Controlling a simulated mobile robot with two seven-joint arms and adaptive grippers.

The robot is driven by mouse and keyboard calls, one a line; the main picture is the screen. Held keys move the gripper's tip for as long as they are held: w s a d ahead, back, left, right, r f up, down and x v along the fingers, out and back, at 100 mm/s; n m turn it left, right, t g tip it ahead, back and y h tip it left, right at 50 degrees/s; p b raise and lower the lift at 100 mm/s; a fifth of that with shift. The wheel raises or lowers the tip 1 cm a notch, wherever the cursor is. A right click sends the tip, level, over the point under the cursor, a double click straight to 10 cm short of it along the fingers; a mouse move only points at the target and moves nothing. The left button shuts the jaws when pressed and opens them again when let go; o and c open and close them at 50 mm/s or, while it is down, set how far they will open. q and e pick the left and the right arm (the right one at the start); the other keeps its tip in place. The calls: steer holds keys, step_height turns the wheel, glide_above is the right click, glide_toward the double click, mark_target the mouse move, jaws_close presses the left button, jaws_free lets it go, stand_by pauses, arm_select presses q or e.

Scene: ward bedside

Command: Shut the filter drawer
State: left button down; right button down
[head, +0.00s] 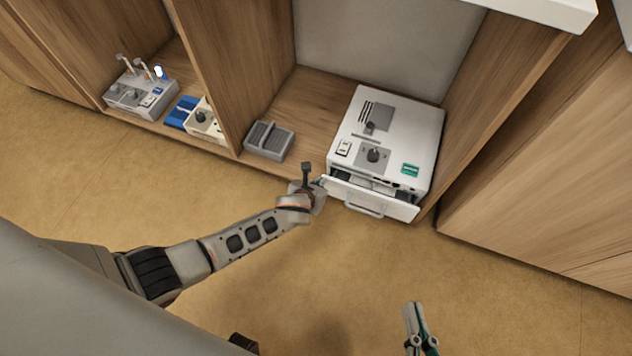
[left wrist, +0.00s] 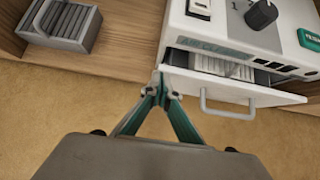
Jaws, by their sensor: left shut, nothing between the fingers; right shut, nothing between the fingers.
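The filter drawer (head: 372,199) is at the front of a white machine (head: 402,123) in the wooden bay and stands partly open. It has a grey bar handle, and ribbed filter material shows inside it. In the left wrist view, the drawer (left wrist: 235,88) is on the right, with its handle (left wrist: 226,108) facing me. My left gripper (left wrist: 161,76) is shut and empty, its tips at the drawer front's left end; whether they touch it I cannot tell. In the head view, my right gripper (head: 412,308) is shut and empty, low over the floor, away from the machine.
A grey slotted holder (head: 268,141) sits left of the machine on the bay floor. A vertical wooden panel divides this bay from another with a grey device (head: 140,95), a blue item (head: 181,112) and a cream box (head: 205,118). The floor in front is clear.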

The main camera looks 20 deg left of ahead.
arm_select(q)
steer(key=shift+w, duration=0.1)
steer(key=shift+w, duration=1.2)
steer(key=shift+s, duration=0.15)
